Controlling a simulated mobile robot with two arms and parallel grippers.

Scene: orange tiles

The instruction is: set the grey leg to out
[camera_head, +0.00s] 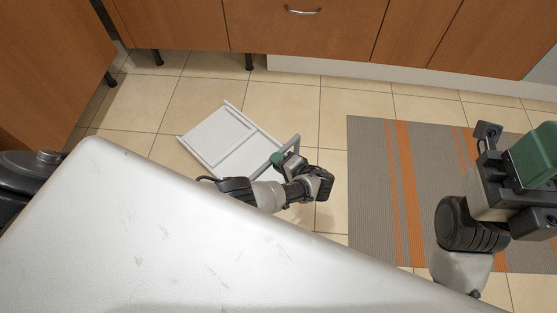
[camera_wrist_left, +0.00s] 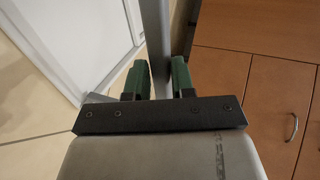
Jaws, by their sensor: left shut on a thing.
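A white framed panel (camera_head: 218,138) lies on the tiled floor, partly hidden by my own white body and left arm. A grey leg (camera_head: 289,146) shows as a slim bar at the panel's right side, standing out at an angle from it. My left gripper (camera_head: 279,159) is at this leg. In the left wrist view the grey leg (camera_wrist_left: 157,40) runs between the two green fingertips (camera_wrist_left: 160,82), which are shut on it. The white panel (camera_wrist_left: 85,40) is at upper left there. My right gripper (camera_head: 510,155) is at the right, away from the panel; its opening is unclear.
Wooden cabinets (camera_head: 295,30) with short dark feet line the back, and another cabinet (camera_head: 50,60) stands at the left. A grey and orange striped mat (camera_head: 375,190) lies to the right of the panel. Bare tiles (camera_head: 325,98) lie between panel and cabinets.

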